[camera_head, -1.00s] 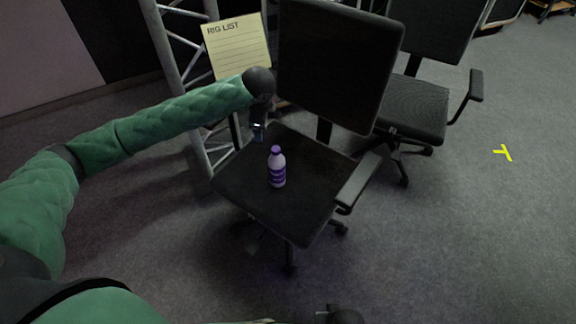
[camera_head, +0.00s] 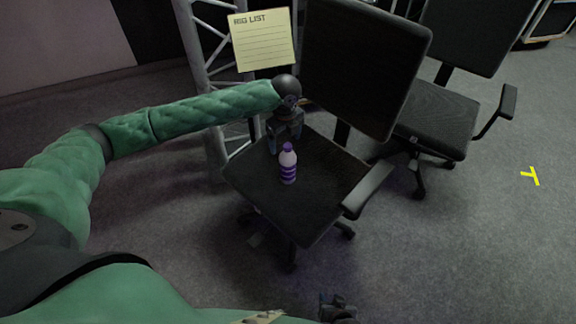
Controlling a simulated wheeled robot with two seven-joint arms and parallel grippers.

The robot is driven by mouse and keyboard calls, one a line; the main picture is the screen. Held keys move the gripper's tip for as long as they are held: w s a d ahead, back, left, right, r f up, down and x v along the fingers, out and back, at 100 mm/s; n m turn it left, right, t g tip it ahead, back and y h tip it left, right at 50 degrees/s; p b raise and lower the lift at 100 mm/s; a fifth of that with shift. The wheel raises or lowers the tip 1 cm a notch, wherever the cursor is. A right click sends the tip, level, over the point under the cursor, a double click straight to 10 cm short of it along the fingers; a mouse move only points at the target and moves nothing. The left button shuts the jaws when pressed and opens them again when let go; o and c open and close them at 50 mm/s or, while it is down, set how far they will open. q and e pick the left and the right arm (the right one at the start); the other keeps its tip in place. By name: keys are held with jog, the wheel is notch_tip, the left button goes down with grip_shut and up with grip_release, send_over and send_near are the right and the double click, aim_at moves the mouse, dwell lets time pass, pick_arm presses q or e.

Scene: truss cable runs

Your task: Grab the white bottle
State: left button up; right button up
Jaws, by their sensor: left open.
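The white bottle (camera_head: 288,166) stands upright on the seat of the near office chair (camera_head: 316,212). It has a purple cap and purple bands. My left gripper (camera_head: 284,146) is open and points down just behind the bottle, close to its cap; I cannot tell if they touch. Part of the gripper's fingers is hidden behind the bottle. My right gripper (camera_head: 338,308) shows only partly at the bottom edge, far from the bottle, and its jaws are not clear.
The chair's backrest (camera_head: 364,66) rises behind the seat and its armrest (camera_head: 367,190) is on the right. A metal truss (camera_head: 205,85) with a paper sign (camera_head: 262,40) stands behind my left arm. A second chair (camera_head: 437,130) is at right. Open carpet lies beyond it.

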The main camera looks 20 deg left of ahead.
aim_at(287, 152)
pick_arm(q)
jog(key=shift+w+d+f, duration=0.15)
jog(key=shift+f, duration=1.55)
jog(key=shift+w+d+f, duration=0.1)
jog(key=shift+f, duration=1.55)
jog(key=c, duration=1.6)
